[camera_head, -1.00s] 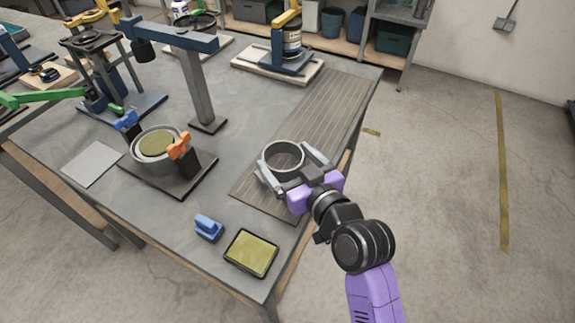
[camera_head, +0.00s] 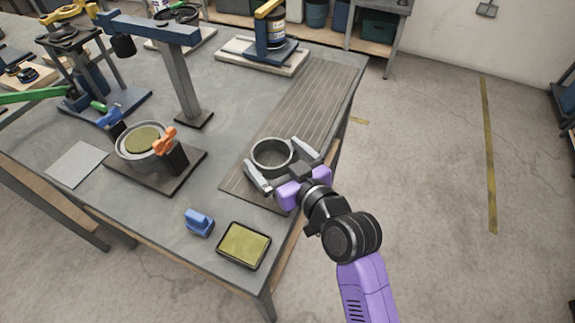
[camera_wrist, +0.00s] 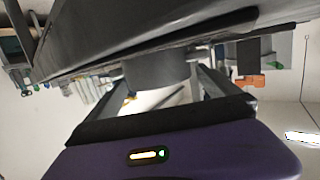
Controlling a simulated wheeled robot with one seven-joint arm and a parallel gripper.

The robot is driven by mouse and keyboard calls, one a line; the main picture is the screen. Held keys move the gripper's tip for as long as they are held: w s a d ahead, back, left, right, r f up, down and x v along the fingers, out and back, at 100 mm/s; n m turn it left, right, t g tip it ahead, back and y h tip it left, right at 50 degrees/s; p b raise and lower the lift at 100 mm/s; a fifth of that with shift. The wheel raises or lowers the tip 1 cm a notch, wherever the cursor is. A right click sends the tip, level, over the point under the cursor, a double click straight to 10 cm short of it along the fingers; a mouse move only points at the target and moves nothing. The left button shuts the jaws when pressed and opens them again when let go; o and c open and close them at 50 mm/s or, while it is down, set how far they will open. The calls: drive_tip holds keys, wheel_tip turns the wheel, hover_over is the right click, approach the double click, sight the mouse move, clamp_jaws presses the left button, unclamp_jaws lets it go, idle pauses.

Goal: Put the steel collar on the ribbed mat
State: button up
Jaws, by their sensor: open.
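The steel collar (camera_head: 272,157), a grey open ring, sits on the ribbed mat (camera_head: 306,112), toward the mat's near end. The mat is long, dark and grooved, along the right side of the table. My gripper (camera_head: 284,168) is open on the near right side of the collar. Its fingers are spread apart, with the collar in front of and partly between them. In the wrist view the collar (camera_wrist: 156,74) shows as a dark grey band ahead of the fingers. I cannot tell whether a finger touches it.
A round fixture with an orange clamp (camera_head: 164,140) and a blue clamp stands left on a dark plate. A blue block (camera_head: 199,222) and a yellow-topped tray (camera_head: 244,246) lie at the table's front. A grey post with an arm (camera_head: 185,85) rises behind. The mat's far part is clear.

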drive_tip(key=v, duration=1.2)
drive_tip(key=shift+b, duration=0.4)
drive_tip(key=s+d+f+m+t+h, duration=0.1)
drive_tip(key=s+d+f+m+h, duration=0.6)
drive_tip(key=s+d, duration=0.6)
drive_tip(key=s+d+r+h, duration=0.1)
drive_tip(key=s+d, duration=0.2)
drive_tip(key=s, duration=0.5)
drive_tip(key=s+d+r+t+h, duration=0.1)
drive_tip(key=s+d+r, duration=0.1)
drive_tip(key=s, duration=0.7)
drive_tip(key=shift+d, duration=0.35)
drive_tip(key=shift+r, duration=0.15)
